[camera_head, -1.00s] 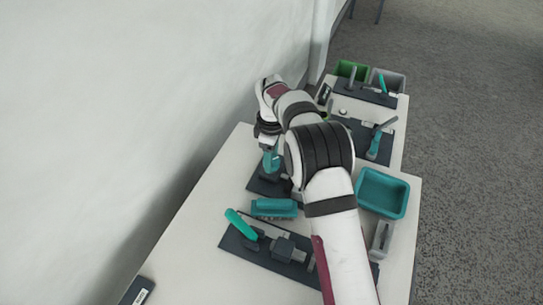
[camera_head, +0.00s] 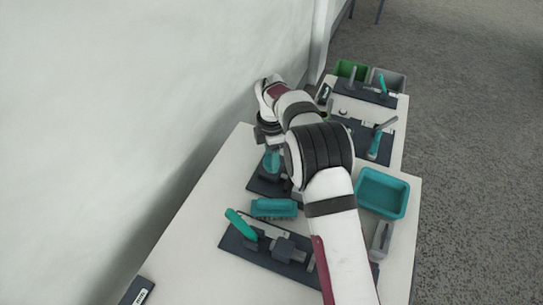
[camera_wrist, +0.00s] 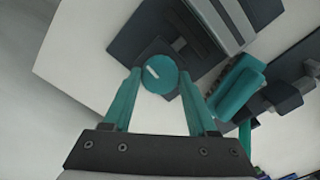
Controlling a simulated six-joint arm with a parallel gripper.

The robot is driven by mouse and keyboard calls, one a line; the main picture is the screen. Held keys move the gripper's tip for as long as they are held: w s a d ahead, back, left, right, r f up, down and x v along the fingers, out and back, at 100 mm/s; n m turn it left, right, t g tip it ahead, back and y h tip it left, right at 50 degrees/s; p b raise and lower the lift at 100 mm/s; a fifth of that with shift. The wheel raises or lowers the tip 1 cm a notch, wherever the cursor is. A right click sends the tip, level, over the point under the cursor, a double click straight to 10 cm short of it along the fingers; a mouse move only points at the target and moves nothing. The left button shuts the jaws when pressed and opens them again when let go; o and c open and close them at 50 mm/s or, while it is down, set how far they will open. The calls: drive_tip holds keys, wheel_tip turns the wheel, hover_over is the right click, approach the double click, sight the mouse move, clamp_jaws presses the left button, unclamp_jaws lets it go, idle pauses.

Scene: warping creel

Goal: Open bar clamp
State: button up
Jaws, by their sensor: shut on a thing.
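My gripper (camera_wrist: 160,72) has its two teal fingers closed on the sides of a round teal knob (camera_wrist: 160,74) with a pale mark on top. The knob stands over a dark base plate (camera_wrist: 125,48), and I take it for the bar clamp's handle. In the head view this dark plate (camera_head: 258,187) lies near the table's left edge, partly behind my arm. My gripper (camera_head: 271,150) points down over it there, with a teal part below. The clamp's jaws and bar are mostly hidden in the head view.
A teal block (camera_head: 274,208) lies just in front of the plate. A teal tray (camera_head: 363,205) is at the right. More fixtures and green and grey bins (camera_head: 388,76) are at the back. The wall is close at left.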

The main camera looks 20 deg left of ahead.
idle(0.4)
drive_tip(key=o, duration=1.4)
drive_tip(key=shift+c, duration=0.2)
wheel_tip(320, 180, up, 16)
drive_tip(key=shift+d, duration=0.1)
